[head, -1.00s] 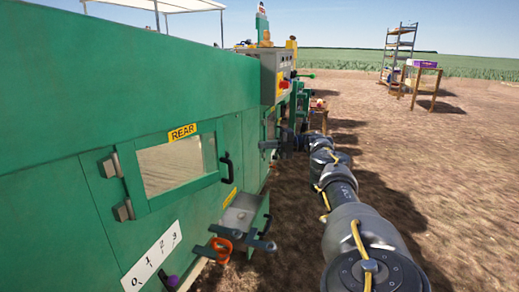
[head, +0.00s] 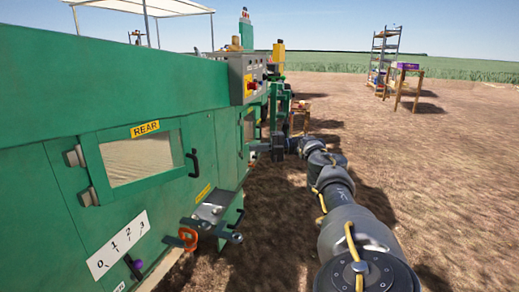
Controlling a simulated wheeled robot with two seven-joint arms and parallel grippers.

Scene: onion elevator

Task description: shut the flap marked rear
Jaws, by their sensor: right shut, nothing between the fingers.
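The flap marked REAR (head: 142,158) is a green frame with a window in the green machine's side, at left in the head view. A yellow REAR label (head: 145,128) sits at its top. Its hinges (head: 81,175) are on the left and a black handle (head: 193,163) is on the right. It lies close to the panel; I cannot tell whether it is fully shut. My right gripper (head: 278,147) is shut and empty, small and dark at the far end of my outstretched arm. It is to the right of the flap's handle, apart from it. My left gripper is not in view.
The machine's side has a 0–3 scale plate (head: 118,245), a small grey tray (head: 210,212) with an orange ring (head: 187,238), and a control box (head: 248,78). A wooden table (head: 408,83) and a shelf (head: 383,55) stand far off. Bare ground to the right is open.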

